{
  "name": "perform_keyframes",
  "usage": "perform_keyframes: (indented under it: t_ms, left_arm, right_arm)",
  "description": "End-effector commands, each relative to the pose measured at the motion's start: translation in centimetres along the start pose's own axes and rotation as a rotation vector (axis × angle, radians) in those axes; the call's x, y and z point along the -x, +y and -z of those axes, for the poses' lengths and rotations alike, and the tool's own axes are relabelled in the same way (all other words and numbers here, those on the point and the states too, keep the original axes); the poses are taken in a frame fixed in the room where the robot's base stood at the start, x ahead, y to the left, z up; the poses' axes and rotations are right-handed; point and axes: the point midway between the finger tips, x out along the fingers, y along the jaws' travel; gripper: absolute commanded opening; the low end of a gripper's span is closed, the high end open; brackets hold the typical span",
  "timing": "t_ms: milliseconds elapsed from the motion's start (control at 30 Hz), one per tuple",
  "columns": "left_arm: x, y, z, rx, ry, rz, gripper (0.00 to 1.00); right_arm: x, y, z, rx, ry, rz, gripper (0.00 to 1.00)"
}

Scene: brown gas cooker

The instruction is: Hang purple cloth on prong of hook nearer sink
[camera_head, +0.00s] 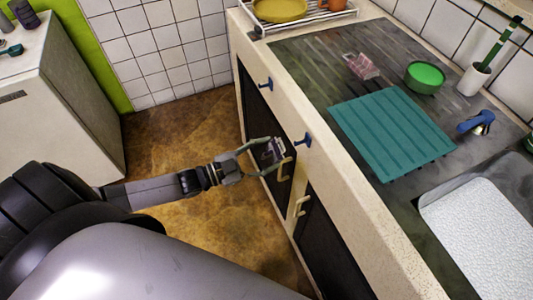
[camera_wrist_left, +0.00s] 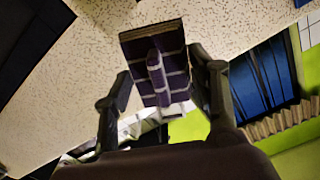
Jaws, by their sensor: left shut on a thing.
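My left gripper (camera_head: 270,157) is shut on the purple cloth (camera_head: 272,149), in front of the cabinet. The cloth also shows in the left wrist view (camera_wrist_left: 174,84), purple with white lines, folded between the two fingers. The blue hook nearer the sink (camera_head: 303,139) is on the pale counter front, just right of the cloth in the head view; a gap shows between them. The other blue hook (camera_head: 266,84) is farther back along the same front. The sink side is at the lower right, where a white textured board (camera_head: 486,232) lies. My right gripper is not in view.
Pale cabinet handles (camera_head: 299,206) stick out below the hooks. On the counter are a teal mat (camera_head: 391,130), a green bowl (camera_head: 424,77), a pink glass-like block (camera_head: 362,66) and a blue object (camera_head: 477,123). The brown floor (camera_head: 185,135) left of the cabinet is clear.

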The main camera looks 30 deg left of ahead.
Motion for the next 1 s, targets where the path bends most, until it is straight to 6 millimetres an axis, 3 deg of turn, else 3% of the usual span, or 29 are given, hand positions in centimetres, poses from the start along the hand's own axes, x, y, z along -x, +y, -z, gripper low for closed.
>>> perform_keyframes:
  t_ms: [300, 1000]
  left_arm:
    - [-1.9, 0.2, -0.4, 0.003, 0.002, 0.000, 0.28]
    - [-6.0, 0.2, -0.4, 0.001, 0.001, 0.000, 0.28]
  right_arm:
    - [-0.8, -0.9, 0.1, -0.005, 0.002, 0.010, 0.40]
    - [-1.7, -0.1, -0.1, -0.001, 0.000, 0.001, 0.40]
